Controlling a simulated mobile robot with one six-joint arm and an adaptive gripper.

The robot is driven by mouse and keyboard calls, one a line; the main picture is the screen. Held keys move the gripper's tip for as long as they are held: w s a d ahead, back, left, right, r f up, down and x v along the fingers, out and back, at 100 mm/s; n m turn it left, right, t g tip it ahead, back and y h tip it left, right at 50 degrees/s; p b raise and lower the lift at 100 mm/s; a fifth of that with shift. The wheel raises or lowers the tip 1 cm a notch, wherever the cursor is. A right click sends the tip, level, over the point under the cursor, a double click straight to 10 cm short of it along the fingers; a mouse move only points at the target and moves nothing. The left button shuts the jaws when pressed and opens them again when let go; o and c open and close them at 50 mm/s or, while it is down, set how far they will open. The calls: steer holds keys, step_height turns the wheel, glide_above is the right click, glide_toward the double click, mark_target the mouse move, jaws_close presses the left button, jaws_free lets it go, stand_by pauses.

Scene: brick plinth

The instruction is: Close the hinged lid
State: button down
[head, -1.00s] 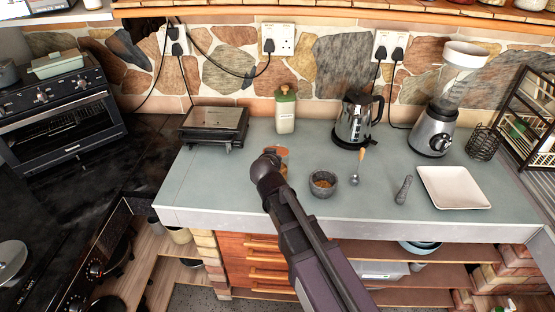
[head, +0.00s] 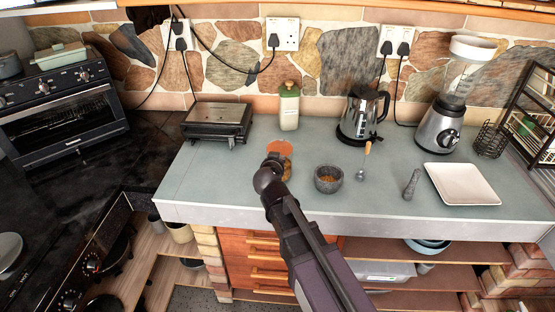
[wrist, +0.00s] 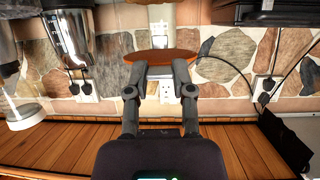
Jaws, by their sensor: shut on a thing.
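The hinged lid (head: 280,147) is an orange-brown disc standing tilted open above a small brown jar (head: 288,169) on the counter, left of the stone mortar. My gripper (head: 273,159) is just in front of the lid in the head view and hides part of the jar. In the wrist view, which looks upside down, the lid (wrist: 161,57) shows nearly edge-on at the fingertips of my gripper (wrist: 160,72). The fingers are shut on it, one on each side. The hinge cannot be made out.
The stone mortar (head: 328,179) and a wooden-handled spoon (head: 361,174) stand close to the right. A kettle (head: 361,118), a green-topped bottle (head: 289,107) and a grill (head: 217,121) stand behind. The counter's left front (head: 205,180) is clear.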

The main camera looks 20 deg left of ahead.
steer(key=shift+w+d+f, duration=0.1)
steer(key=shift+f, duration=0.15)
steer(key=c, duration=0.8)
jaws_free()
steer(key=o, duration=0.3)
steer(key=shift+w+f, duration=0.15)
steer(key=shift+w, duration=0.05)
steer(key=shift+s, duration=0.1)
steer(key=shift+r, duration=0.2)
